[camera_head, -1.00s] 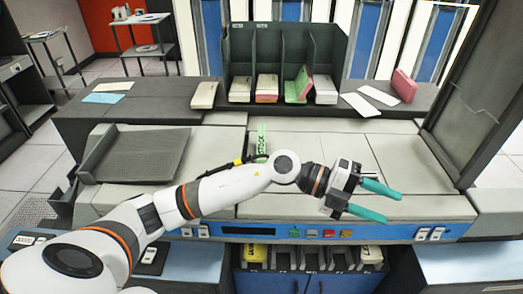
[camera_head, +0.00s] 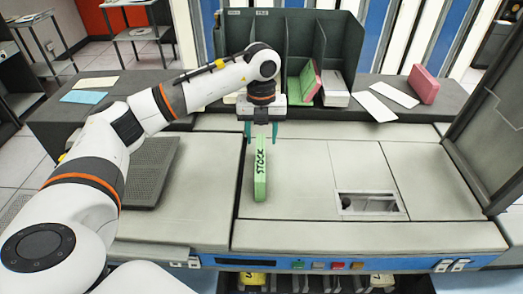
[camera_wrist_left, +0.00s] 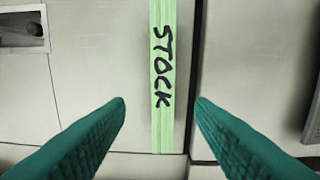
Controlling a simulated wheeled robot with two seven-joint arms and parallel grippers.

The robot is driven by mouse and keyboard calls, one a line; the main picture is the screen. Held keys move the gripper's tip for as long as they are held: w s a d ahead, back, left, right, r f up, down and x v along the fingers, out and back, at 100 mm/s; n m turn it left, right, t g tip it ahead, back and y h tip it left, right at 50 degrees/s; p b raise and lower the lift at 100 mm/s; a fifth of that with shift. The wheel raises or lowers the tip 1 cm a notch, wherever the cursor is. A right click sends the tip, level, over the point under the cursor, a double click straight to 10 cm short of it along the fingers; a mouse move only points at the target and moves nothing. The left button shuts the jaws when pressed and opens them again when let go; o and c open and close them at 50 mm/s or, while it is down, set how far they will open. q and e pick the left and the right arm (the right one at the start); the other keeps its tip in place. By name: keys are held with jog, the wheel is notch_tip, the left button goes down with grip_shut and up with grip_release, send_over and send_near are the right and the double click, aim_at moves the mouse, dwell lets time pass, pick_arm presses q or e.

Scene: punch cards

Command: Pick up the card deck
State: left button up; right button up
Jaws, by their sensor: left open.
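The card deck (camera_head: 260,172) is a narrow green block marked STOCK, standing on the pale machine top near the middle of the head view. My left gripper (camera_head: 261,139) is at the far end of the deck, pointing down, with its teal fingers apart. In the left wrist view the deck (camera_wrist_left: 162,75) runs between the two open fingers (camera_wrist_left: 160,105), and gaps show on both sides of it. No contact is visible. My right gripper is not in view.
A dark divided rack (camera_head: 345,52) stands behind, with card stacks in its slots. White cards (camera_head: 375,107) and a pink block (camera_head: 423,84) lie at the back right. An opening (camera_head: 370,204) is in the machine top right of the deck. A dark tray (camera_head: 150,175) is on the left.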

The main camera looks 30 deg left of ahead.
aim_at(261, 155)
pick_arm(q)
jog(key=shift+s+a+f+p, duration=0.1)
jog(key=shift+f+p, duration=0.25)
jog(key=shift+f, duration=0.2)
jog(key=f, duration=0.3)
jog(key=f+p, duration=0.1)
jog(key=shift+s+d+f, duration=0.2)
jog(key=shift+s+f, duration=0.05)
jog(key=shift+f, duration=0.05)
jog(key=shift+w+f, duration=0.1)
jog(key=shift+f, duration=0.15)
notch_tip(261, 155, down, 4)
jog(key=shift+f+p, duration=0.15)
jog(key=shift+p, duration=1.05)
jog(key=shift+f, duration=0.4)
jog(key=c, duration=1)
jog(key=shift+r, duration=0.1)
grip_shut()
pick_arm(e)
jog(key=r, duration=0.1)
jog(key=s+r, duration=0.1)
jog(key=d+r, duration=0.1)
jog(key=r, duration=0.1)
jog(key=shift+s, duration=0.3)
